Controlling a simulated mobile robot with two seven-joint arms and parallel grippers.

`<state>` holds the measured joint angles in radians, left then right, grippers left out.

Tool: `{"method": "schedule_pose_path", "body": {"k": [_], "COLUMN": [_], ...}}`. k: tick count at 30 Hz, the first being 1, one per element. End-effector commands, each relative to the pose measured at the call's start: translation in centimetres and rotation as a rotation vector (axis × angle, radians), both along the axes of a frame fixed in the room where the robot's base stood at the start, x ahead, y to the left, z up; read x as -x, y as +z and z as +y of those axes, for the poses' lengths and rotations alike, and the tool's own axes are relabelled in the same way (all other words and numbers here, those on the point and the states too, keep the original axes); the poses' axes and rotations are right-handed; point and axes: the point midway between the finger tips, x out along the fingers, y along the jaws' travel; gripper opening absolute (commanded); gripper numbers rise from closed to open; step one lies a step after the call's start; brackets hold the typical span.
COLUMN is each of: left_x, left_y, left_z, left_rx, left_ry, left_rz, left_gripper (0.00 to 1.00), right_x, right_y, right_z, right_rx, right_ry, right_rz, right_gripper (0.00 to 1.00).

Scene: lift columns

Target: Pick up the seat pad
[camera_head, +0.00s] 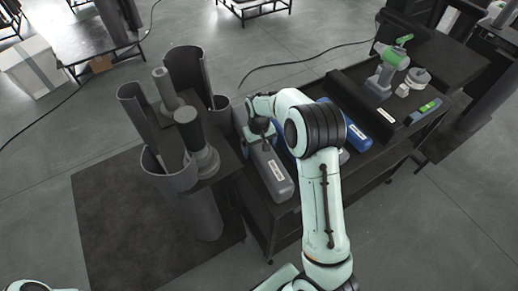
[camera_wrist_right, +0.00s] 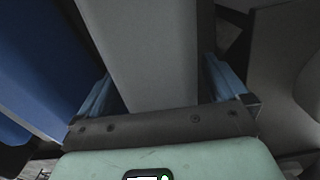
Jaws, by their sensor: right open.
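A long grey block with rounded edges and a white label, likely the seat pad (camera_head: 274,176), lies on the dark bench left of my right arm. My right gripper (camera_head: 258,130) is at its far end, partly hidden by my wrist. In the right wrist view, the grey block (camera_wrist_right: 150,50) runs between the two blue fingers of my open right gripper (camera_wrist_right: 156,75). One finger is on each side, with a gap visible at least at the left; contact cannot be told. My left gripper is out of view.
A blue case (camera_head: 357,137) lies right of the grey block, close beside it in the wrist view (camera_wrist_right: 35,75). Grey column tubes (camera_head: 184,67) stand at left. A green-topped drill (camera_head: 388,69) and a green level (camera_head: 424,110) sit farther right on the dark bench (camera_head: 375,160).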

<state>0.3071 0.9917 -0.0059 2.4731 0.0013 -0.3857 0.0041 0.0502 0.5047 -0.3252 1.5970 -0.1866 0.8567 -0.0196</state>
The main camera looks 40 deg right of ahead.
Motion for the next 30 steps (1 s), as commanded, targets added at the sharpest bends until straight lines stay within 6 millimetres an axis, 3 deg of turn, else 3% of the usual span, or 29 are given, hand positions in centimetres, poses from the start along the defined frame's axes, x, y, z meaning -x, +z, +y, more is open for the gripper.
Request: {"method": "schedule_pose_path", "body": {"k": [9, 11, 17, 25, 30], "left_x": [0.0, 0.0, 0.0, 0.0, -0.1], "left_y": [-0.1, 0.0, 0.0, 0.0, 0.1], "left_z": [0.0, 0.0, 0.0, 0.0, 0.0], "left_rx": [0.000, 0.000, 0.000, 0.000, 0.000], "left_ry": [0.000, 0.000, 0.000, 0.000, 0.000], "left_rz": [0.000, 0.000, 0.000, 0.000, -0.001], "left_gripper": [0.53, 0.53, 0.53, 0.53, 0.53], "right_x": [0.0, 0.0, 0.0, -0.1, -0.2], "right_y": [-0.8, -0.8, -0.8, -0.4, 1.6], "right_z": [0.0, 0.0, 0.0, 0.0, 0.0], "right_rx": [-0.001, -0.001, -0.001, 0.000, 0.001], "right_ry": [-0.001, -0.001, 0.000, 0.000, 0.000], "right_rz": [-0.001, -0.001, -0.001, -0.004, -0.008], "right_gripper": [1.00, 0.84, 0.20, 0.20, 0.20]}}
